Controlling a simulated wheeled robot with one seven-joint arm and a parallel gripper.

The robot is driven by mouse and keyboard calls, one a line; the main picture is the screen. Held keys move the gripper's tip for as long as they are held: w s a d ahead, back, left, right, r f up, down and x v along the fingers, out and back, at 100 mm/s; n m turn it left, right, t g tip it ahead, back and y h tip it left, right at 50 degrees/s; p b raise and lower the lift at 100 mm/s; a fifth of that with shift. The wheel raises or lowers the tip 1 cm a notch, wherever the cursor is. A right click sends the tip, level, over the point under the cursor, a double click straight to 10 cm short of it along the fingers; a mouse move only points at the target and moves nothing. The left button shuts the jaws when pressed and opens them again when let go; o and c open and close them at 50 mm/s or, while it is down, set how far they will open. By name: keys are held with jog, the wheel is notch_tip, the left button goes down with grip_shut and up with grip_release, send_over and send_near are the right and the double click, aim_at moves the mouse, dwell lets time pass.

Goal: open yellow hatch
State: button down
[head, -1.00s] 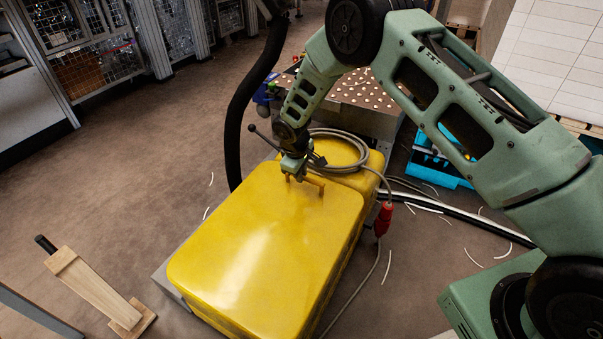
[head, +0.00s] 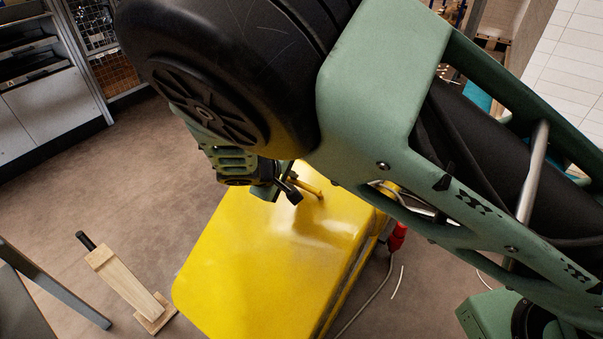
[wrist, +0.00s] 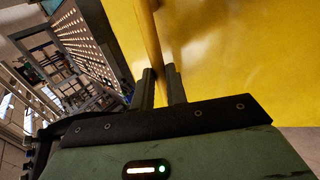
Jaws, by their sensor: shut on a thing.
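The yellow hatch (head: 270,250) is a large, smooth, rounded lid in the lower middle of the head view. A bar handle (head: 312,191) stands on its top near the far edge. My gripper (head: 290,190) is at the left end of this handle, partly hidden behind my arm. In the wrist view my gripper (wrist: 161,82) has its two dark fingers shut on the handle (wrist: 150,45), with the yellow lid surface (wrist: 230,60) behind. My arm hides the hatch's far side, so I cannot tell how far the lid is raised.
A wooden stand with a black grip (head: 125,285) is on the floor at left. A red connector (head: 397,236) on a grey cable hangs right of the hatch. Metal cabinets (head: 50,110) stand at the back left. Open brown floor (head: 140,180) lies left of the hatch.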

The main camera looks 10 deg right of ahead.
jog(key=s+a+r+p, duration=0.2)
jog(key=s+a+r, duration=0.1)
jog(key=s+a, duration=0.1)
jog(key=shift+s+a, duration=0.15)
jog(key=shift+s, duration=0.1)
jog(key=shift+f, duration=0.1)
jog(key=c, duration=1.4)
grip_release()
